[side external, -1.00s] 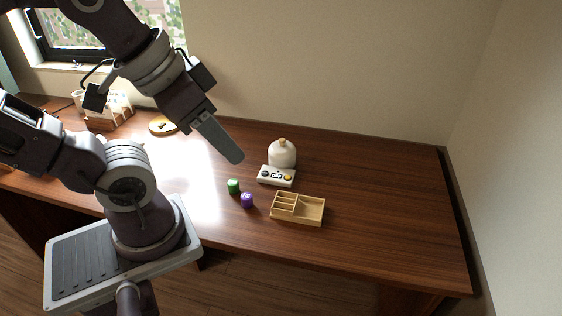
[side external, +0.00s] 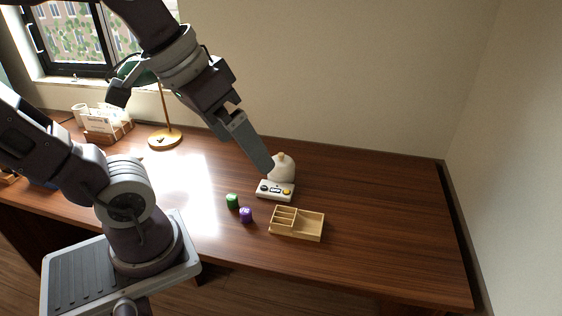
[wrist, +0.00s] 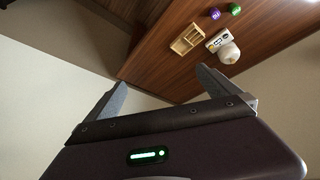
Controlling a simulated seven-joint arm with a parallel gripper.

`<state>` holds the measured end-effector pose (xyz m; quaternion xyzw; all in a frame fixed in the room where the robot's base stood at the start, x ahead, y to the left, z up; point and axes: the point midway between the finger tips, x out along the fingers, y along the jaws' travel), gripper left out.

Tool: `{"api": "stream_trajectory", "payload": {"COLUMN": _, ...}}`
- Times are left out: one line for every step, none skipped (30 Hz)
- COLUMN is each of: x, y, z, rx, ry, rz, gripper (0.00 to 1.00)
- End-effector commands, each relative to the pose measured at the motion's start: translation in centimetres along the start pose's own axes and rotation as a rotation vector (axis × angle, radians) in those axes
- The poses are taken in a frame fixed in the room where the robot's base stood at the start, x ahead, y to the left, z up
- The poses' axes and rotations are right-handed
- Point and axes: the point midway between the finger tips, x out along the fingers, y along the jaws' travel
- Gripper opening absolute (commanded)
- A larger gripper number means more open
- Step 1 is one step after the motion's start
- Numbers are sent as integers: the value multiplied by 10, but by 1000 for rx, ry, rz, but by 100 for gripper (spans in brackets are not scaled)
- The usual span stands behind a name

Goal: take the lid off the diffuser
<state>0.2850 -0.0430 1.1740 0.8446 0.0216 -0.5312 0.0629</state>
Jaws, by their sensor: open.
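The diffuser (side external: 284,170) is a cream-white rounded vessel with a small tan knob on top, standing upright on the desk. My gripper (side external: 266,168) is in front of its left side in the side view and hides part of it; I cannot tell whether they touch there. In the wrist view the diffuser (wrist: 229,54) lies beyond the right finger, apart from it. My gripper (wrist: 162,80) is open there, its two grey fingers spread with nothing between them.
A white box with round buttons (side external: 275,190) stands right in front of the diffuser. A wooden divided tray (side external: 311,225), a green item (side external: 232,201) and a purple item (side external: 246,215) lie nearer. A lamp base (side external: 165,139) stands back left. The desk's right side (side external: 390,220) is clear.

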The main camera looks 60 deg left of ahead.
Motion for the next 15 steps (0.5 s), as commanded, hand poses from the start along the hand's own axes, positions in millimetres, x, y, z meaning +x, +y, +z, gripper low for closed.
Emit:
{"api": "stream_trajectory", "payload": {"x": 5, "y": -4, "z": -28, "rx": -104, "ry": -41, "rz": 10, "gripper": 100}}
{"api": "stream_trajectory", "payload": {"x": 10, "y": -9, "z": -49, "rx": -185, "ry": -66, "rz": 16, "gripper": 100}}
{"api": "stream_trajectory", "payload": {"x": 20, "y": -19, "z": -78, "rx": -300, "ry": -98, "rz": 19, "gripper": 100}}
{"api": "stream_trajectory", "payload": {"x": 30, "y": -28, "z": -99, "rx": -386, "ry": -119, "rz": 18, "gripper": 100}}
{"api": "stream_trajectory", "payload": {"x": 42, "y": -40, "z": -118, "rx": -470, "ry": -139, "rz": 12, "gripper": 100}}
{"api": "stream_trajectory", "payload": {"x": 60, "y": -58, "z": -142, "rx": -581, "ry": -165, "rz": 0, "gripper": 100}}
{"api": "stream_trajectory", "payload": {"x": 76, "y": -73, "z": -159, "rx": -662, "ry": -181, "rz": -14, "gripper": 100}}
{"api": "stream_trajectory", "payload": {"x": 93, "y": -91, "z": -173, "rx": -741, "ry": -195, "rz": -31, "gripper": 100}}
{"api": "stream_trajectory", "payload": {"x": 117, "y": -115, "z": -190, "rx": -842, "ry": -211, "rz": -58, "gripper": 100}}
{"api": "stream_trajectory", "payload": {"x": 137, "y": -135, "z": -199, "rx": -914, "ry": -222, "rz": -81, "gripper": 100}}
{"api": "stream_trajectory", "payload": {"x": 157, "y": -155, "z": -206, "rx": -983, "ry": -233, "rz": -107, "gripper": 100}}
{"api": "stream_trajectory", "payload": {"x": 185, "y": -183, "z": -213, "rx": -1068, "ry": -244, "rz": -145, "gripper": 100}}
{"api": "stream_trajectory", "payload": {"x": 206, "y": -204, "z": -215, "rx": -1127, "ry": -251, "rz": -175, "gripper": 100}}
{"api": "stream_trajectory", "payload": {"x": 227, "y": -224, "z": -214, "rx": -1181, "ry": -257, "rz": -205, "gripper": 100}}
{"api": "stream_trajectory", "payload": {"x": 254, "y": -248, "z": -211, "rx": -1242, "ry": -266, "rz": -243, "gripper": 100}}
